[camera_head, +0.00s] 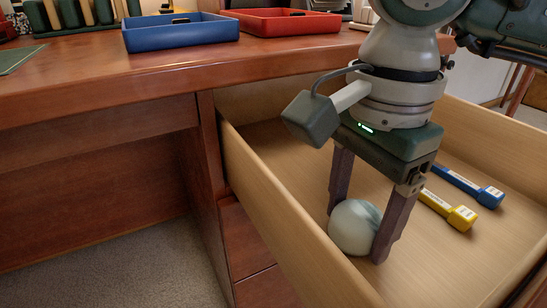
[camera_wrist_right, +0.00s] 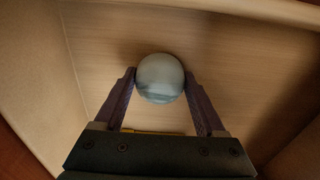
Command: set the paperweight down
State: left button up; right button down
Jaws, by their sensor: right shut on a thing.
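The paperweight is a pale grey-green ball (camera_head: 353,228) with a darker marbled patch, low inside the open wooden drawer (camera_head: 290,220). My right gripper (camera_head: 363,240) points down into the drawer with its two fingers on either side of the ball, shut on it. In the right wrist view the ball (camera_wrist_right: 160,78) sits between the fingertips, above the drawer floor (camera_wrist_right: 110,45). I cannot tell whether the ball touches the floor. My left gripper is not in view.
A yellow-ended tool (camera_head: 460,216) and a blue-ended tool (camera_head: 488,196) lie on the drawer floor right of the gripper. A blue tray (camera_head: 180,34) and a red tray (camera_head: 280,22) stand on the desktop (camera_head: 100,68) above. The drawer floor nearer the front right is clear.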

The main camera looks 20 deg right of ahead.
aim_at(362, 208)
jog(key=shift+w+f, duration=0.1)
grip_release()
jog(key=shift+r, duration=0.2)
notch_tip(362, 208, up, 11)
jog(key=p, duration=0.5)
jog(key=shift+r, duration=0.5)
